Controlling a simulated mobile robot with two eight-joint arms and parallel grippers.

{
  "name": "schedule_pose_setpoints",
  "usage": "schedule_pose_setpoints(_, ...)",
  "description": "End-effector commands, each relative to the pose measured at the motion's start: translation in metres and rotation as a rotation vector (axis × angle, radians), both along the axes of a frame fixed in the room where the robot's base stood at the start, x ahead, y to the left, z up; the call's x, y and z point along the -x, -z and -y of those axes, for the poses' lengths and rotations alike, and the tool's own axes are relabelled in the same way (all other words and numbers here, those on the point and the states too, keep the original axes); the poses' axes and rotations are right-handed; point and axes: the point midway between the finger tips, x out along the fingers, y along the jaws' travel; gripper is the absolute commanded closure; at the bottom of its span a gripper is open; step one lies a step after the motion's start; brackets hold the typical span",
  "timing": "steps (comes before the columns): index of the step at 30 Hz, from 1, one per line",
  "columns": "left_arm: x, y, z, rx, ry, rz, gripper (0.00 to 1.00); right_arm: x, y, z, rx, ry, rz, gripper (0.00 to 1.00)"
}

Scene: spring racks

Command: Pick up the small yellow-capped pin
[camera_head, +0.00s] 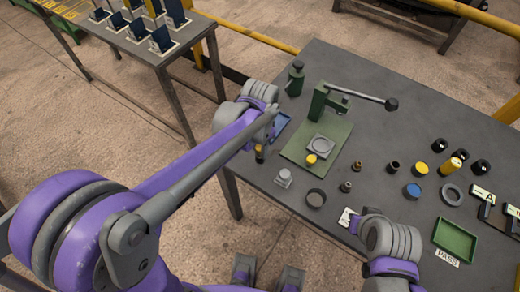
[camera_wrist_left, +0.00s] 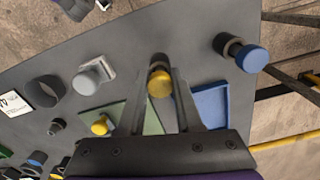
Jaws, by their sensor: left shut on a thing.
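My left gripper (camera_wrist_left: 160,85) is shut on a small yellow-capped pin (camera_wrist_left: 160,84), whose yellow cap and dark body show between the fingertips. In the head view the pin (camera_head: 259,154) shows just below my left wrist, near the left table edge. My left gripper's fingers are mostly hidden there by the arm. I cannot tell whether the pin touches the table. Another yellow-capped piece (camera_head: 311,160) stands on the green press plate (camera_head: 335,140), and its cap also shows in the left wrist view (camera_wrist_left: 100,126).
A green press with a lever (camera_head: 355,95) stands at the back. A blue tray (camera_wrist_left: 210,105) and a blue-capped piece (camera_wrist_left: 250,58) are near the held pin. A grey knob (camera_head: 283,178), a black ring (camera_head: 316,198) and a green tray (camera_head: 455,240) sit on the table.

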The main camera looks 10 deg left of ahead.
Motion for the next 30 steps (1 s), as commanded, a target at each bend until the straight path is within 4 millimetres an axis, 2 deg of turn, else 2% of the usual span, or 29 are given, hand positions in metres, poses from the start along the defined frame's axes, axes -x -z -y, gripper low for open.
schedule_pose_setpoints(5,0.0,-0.01,0.0,0.0,0.0,0.0,1.0,0.0,-0.001,0.0,0.0,0.0,0.001,1.0)
schedule_pose_setpoints(15,0.0,-0.076,0.0,0.0,0.0,0.0,1.0,-0.002,-0.008,0.0,0.0,0.0,0.004,1.0)
schedule_pose_setpoints(18,0.0,-0.089,0.0,0.0,0.0,0.0,1.0,-0.002,-0.009,0.0,0.0,0.0,0.004,1.0)
schedule_pose_setpoints(22,0.0,-0.099,0.0,0.0,0.0,0.0,1.0,-0.002,-0.01,0.0,0.0,0.0,0.004,1.0)
schedule_pose_setpoints(30,0.0,-0.1,0.0,0.0,0.0,0.0,1.0,-0.002,-0.01,0.0,0.0,0.0,0.004,1.0)
